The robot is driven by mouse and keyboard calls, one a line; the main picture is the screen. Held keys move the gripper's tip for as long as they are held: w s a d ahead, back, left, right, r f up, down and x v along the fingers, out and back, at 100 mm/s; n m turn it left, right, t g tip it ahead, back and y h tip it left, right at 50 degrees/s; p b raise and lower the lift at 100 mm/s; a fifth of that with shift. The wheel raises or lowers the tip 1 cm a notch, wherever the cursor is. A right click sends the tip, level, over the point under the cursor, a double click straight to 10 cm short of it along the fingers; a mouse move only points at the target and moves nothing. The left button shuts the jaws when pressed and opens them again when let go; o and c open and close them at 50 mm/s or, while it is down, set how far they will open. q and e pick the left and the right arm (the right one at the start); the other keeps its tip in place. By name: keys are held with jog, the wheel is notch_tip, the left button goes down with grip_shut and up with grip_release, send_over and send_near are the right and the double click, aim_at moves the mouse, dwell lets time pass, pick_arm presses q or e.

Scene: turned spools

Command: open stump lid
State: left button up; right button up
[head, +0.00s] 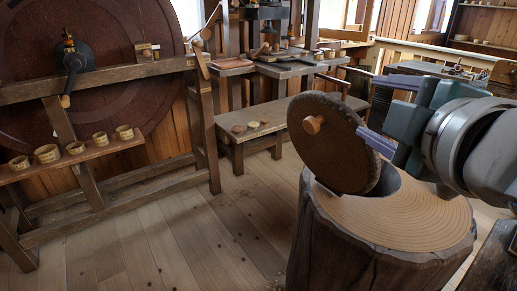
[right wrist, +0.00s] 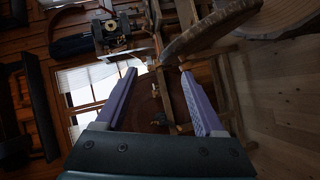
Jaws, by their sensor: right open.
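The stump (head: 350,240) stands at the right of the head view, with a pale ringed top. Part of a dark hollow shows beside the lid's lower edge. My right gripper (head: 368,105) is open and empty at the lid's right edge. In the right wrist view, the lid (right wrist: 212,28) is close to the right-hand fingertip of the gripper (right wrist: 158,72); I cannot tell whether they touch. My left gripper is not in view.
A low bench (head: 250,130) with small pieces stands behind the stump. A wooden frame with a large dark disc (head: 130,35) and a shelf of cups (head: 75,148) fills the left. The plank floor (head: 170,230) between is clear. A dark wooden edge (head: 495,255) is at lower right.

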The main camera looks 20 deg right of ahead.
aim_at(315, 130)
jog(key=w+a+f+n+t+y+b, duration=0.2)
jog(key=w+f+n+t+b, duration=0.2)
jog(key=f+n+b, duration=0.55)
jog(key=w+b, duration=0.1)
jog(key=w, duration=0.2)
jog(key=w+m+b, duration=0.1)
jog(key=w+b, duration=0.1)
jog(key=w, duration=0.1)
jog(key=w+m+b, duration=0.1)
jog(key=w, duration=0.2)
jog(key=shift+d+r+y, duration=0.2)
jog(key=shift+r+y, duration=0.1)
jog(key=shift+r, duration=0.05)
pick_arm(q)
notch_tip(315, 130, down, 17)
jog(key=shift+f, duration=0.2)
pick_arm(e)
jog(key=shift+w, duration=0.55)
jog(key=shift+c, duration=0.4)
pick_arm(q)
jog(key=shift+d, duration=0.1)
pick_arm(e)
grip_shut()
